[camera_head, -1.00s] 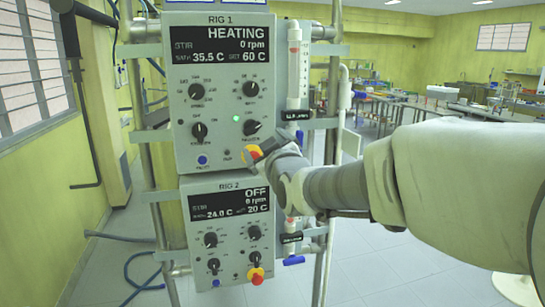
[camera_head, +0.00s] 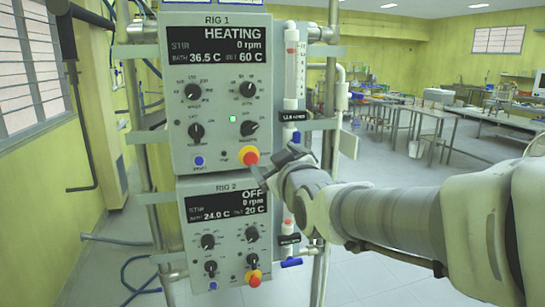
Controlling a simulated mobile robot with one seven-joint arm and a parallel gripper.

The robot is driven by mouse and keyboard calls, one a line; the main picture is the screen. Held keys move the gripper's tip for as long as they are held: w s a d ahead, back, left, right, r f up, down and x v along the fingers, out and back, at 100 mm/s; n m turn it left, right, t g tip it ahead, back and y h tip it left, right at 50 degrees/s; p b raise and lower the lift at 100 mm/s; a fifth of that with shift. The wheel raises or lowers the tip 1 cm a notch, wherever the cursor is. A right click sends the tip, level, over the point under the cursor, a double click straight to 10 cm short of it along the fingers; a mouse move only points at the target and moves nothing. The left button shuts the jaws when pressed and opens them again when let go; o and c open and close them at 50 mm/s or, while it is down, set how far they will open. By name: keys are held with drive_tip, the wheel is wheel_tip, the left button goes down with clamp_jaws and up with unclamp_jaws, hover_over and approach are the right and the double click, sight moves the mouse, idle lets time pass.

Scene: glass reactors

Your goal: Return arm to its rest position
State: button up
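My arm reaches in from the right edge of the picture. My gripper (camera_head: 272,172) is just to the right of the red and yellow stop button (camera_head: 249,156) at the lower right of the RIG 1 panel (camera_head: 216,110). A gap shows between the gripper and that button. The fingers are small and seen edge-on, so I cannot tell whether they are open. The RIG 1 display (camera_head: 216,46) reads HEATING, 0 rpm, bath 36.5 C, set 60 C, and a green light is lit. The RIG 2 panel (camera_head: 226,262) below reads OFF, 0 rpm, bath 24.0 C, set 20 C.
A metal frame (camera_head: 331,60) holds the panels and a graduated glass tube (camera_head: 291,75) close to my gripper. A dark pipe (camera_head: 84,130) runs along the yellow left wall. Benches (camera_head: 455,114) stand far back right. Open floor (camera_head: 388,262) lies below my arm.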

drive_tip(key=s+d+f+m+g+h, duration=0.2)
drive_tip(key=s+d+f+m+g, duration=0.2)
drive_tip(key=s, duration=0.9)
drive_tip(key=s+d+f+m+g+h, duration=0.2)
drive_tip(key=s+d+f+m+g, duration=0.2)
drive_tip(key=s+d+f, duration=0.5)
drive_tip(key=s+f+g, duration=0.2)
drive_tip(key=s, duration=0.2)
drive_tip(key=shift+d+f+g, duration=0.25)
drive_tip(key=shift+g, duration=0.15)
